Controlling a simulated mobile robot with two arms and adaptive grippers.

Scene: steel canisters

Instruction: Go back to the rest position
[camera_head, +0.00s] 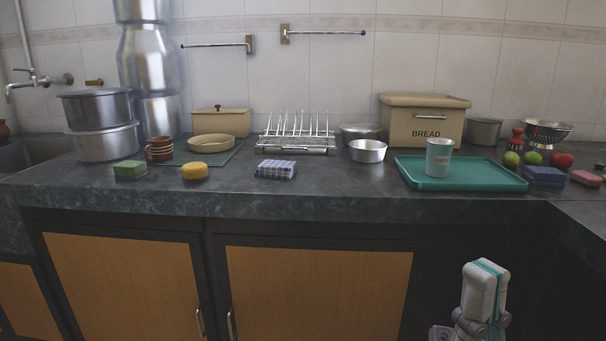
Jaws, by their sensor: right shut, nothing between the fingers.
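My right gripper (484,288), white and grey with a teal stripe, shows at the bottom right, in front of the dark cabinet front and below the counter edge. It is shut and empty, apart from everything on the counter. My left gripper is out of view. Stacked steel canisters (153,66) stand upright at the back left of the counter, against the tiled wall. The top of the stack is cut off by the frame.
Fruit and small packages lie at the right. Space before the wooden cabinet doors (315,290) looks clear.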

